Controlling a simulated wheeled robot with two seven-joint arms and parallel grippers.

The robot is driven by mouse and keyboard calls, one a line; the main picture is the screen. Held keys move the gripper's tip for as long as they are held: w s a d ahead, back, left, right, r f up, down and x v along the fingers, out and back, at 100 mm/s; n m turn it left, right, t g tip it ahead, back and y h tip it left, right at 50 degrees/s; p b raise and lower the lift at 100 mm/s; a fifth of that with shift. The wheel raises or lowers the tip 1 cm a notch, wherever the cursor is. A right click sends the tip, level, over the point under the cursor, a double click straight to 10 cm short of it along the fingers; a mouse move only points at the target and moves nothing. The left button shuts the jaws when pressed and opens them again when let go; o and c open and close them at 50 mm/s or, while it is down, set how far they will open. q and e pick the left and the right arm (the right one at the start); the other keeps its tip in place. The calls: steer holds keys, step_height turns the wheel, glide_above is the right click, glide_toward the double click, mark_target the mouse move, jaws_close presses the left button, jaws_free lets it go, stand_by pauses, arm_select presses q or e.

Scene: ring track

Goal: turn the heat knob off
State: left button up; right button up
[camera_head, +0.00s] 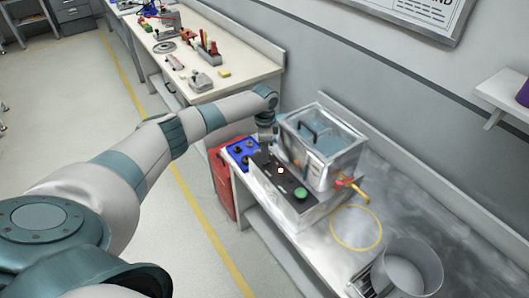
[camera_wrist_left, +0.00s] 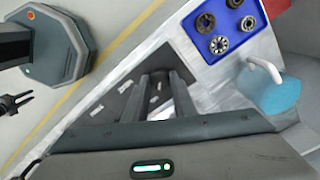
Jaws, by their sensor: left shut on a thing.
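The heating bath (camera_head: 322,148) is a metal tank of blue liquid with a black handle, standing on the steel bench. My left gripper (camera_head: 265,143) reaches down to the panel's far end and is shut on the heat knob, which the gripper hides. In the left wrist view its two fingers (camera_wrist_left: 163,97) stand close together over the panel (camera_wrist_left: 118,98). A small dark shape (camera_wrist_left: 14,103) at the left edge may be my right gripper.
A blue tray (camera_head: 229,149) with several dark round parts lies just beside the panel. A yellow-red valve (camera_head: 352,188) sticks out of the tank's side. A yellow ring (camera_head: 334,240) is on the bench, and a metal pot (camera_head: 412,264) stands nearer. Bench between is clear.

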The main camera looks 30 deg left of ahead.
arm_select(q)
steer(key=n+p, duration=0.2)
steer(key=n, duration=0.1)
steer(key=shift+r, duration=0.15)
steer(key=n+p, duration=0.2)
steer(key=n, duration=0.2)
steer(key=shift+p, duration=0.3)
steer(key=n, duration=0.2)
steer(key=shift+n+p, duration=0.3)
steer(key=shift+w+n, duration=0.1)
steer(key=shift+n, duration=0.9)
steer(key=o, duration=1)
steer(key=shift+o, duration=0.2)
